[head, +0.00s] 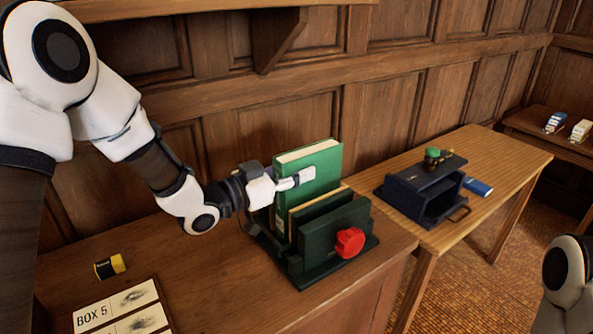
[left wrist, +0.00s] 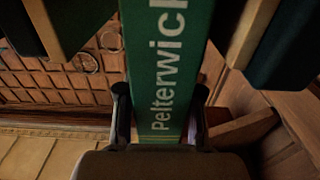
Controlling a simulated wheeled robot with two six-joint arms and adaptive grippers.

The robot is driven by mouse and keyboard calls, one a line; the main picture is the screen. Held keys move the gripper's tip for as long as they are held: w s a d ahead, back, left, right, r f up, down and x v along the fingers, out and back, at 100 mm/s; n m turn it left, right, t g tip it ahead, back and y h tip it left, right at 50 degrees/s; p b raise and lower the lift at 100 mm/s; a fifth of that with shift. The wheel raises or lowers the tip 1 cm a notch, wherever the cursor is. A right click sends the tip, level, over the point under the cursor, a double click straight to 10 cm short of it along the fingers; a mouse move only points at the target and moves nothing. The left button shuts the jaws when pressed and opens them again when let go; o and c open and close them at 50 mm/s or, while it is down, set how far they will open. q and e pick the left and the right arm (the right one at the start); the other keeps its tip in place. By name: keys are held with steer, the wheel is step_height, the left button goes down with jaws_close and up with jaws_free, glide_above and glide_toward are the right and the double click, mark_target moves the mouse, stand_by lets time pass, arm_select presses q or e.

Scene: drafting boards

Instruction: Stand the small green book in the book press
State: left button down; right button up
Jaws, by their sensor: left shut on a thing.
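The green book (head: 318,170) is upright, its cream page edges facing up. My left gripper (head: 290,182) is shut on it, with a finger on either side of the spine. The left wrist view shows the green spine (left wrist: 165,60) lettered "Pelterwic…" between the fingers. The dark green book press (head: 325,232) with a red knob (head: 349,242) stands on the near desk. The book's lower part is behind the press's front plates. In the left wrist view, wood-edged dark plates flank the book with gaps. Whether its bottom touches the press base is hidden. My right gripper is out of view.
A yellow and black block (head: 109,266) and a "BOX 5" card (head: 118,307) lie at the left of the desk. On the second table (head: 475,165) stand a dark open box (head: 422,190) with small items on top and a blue object (head: 478,187). A panelled wall is close behind.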

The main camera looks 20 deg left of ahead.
arm_select(q)
steer(key=shift+s, duration=0.2)
steer(key=c, duration=0.7)
jaws_free()
steer(key=shift+c, duration=0.2)
steer(key=shift+r, duration=0.1)
steer(key=v, duration=1.2)
